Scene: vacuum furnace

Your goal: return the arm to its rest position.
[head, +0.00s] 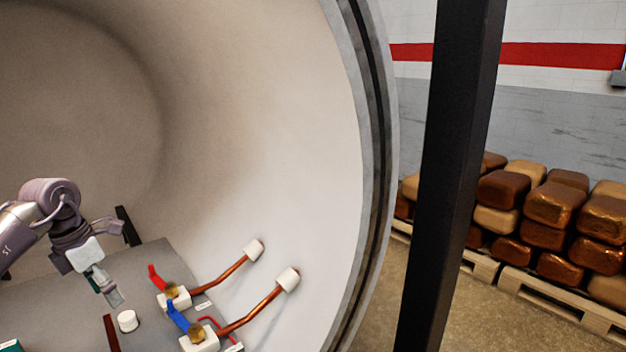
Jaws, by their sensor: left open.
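My left arm comes in from the left edge in the head view. Its gripper (112,262) is open and empty, with one finger pointing down and one pointing right. It is above the grey plate (70,290) inside the furnace chamber (230,120), left of the red-handled valve (172,290). The gripper appears clear of the valves. My right gripper is not in view.
A blue-handled valve (196,332) sits in front of the red one; copper pipes (252,314) run from both to white fittings on the wall. A small white cylinder (127,321) stands nearby. A black post (450,170) rises outside the chamber rim (378,150). Pallets (556,302) hold brown blocks.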

